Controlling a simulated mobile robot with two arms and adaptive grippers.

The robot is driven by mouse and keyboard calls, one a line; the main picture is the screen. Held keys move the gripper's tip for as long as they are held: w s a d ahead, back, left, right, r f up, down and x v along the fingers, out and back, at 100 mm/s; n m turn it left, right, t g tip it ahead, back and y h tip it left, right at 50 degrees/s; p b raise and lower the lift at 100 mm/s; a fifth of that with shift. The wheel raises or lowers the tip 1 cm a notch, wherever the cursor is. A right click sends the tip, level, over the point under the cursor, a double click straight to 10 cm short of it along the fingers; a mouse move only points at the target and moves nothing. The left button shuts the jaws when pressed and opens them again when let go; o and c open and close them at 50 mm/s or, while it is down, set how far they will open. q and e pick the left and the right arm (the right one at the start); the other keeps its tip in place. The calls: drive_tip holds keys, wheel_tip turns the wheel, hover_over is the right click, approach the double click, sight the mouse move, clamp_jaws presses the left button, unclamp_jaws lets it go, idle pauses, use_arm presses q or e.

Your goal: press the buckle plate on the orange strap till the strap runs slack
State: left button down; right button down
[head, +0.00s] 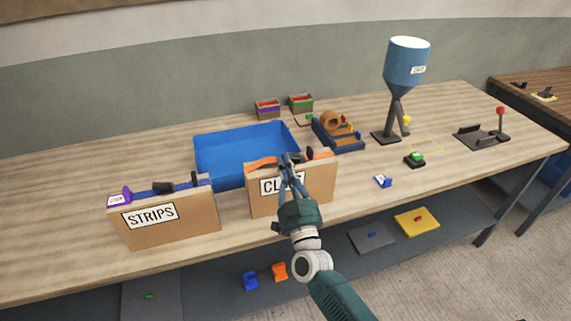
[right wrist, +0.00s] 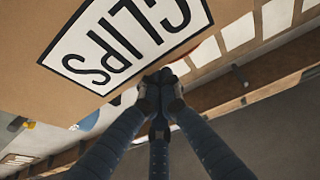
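An orange strap (head: 262,163) runs along the top of the cardboard box labelled CLIPS (head: 322,187). A small dark piece (head: 309,154) shows on the strap just right of my gripper; I cannot tell whether it is the buckle plate. The middle of the strap is hidden behind my fingers. My right gripper (head: 288,168) is in front of the box with its fingertips near the top edge. In the right wrist view its fingers (right wrist: 160,82) are drawn together below the CLIPS label (right wrist: 125,40), with nothing seen between them. I cannot tell whether they touch anything. My left gripper is out of view.
A cardboard box labelled STRIPS (head: 170,224) with a blue strap stands at left. A blue tray (head: 225,137) lies behind. A blue hopper (head: 407,65) and a black-and-green device (head: 415,160) stand at right. A lower shelf (head: 205,290) holds small parts.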

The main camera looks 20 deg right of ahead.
drive_tip(key=shift+f, duration=0.1)
idle(0.6)
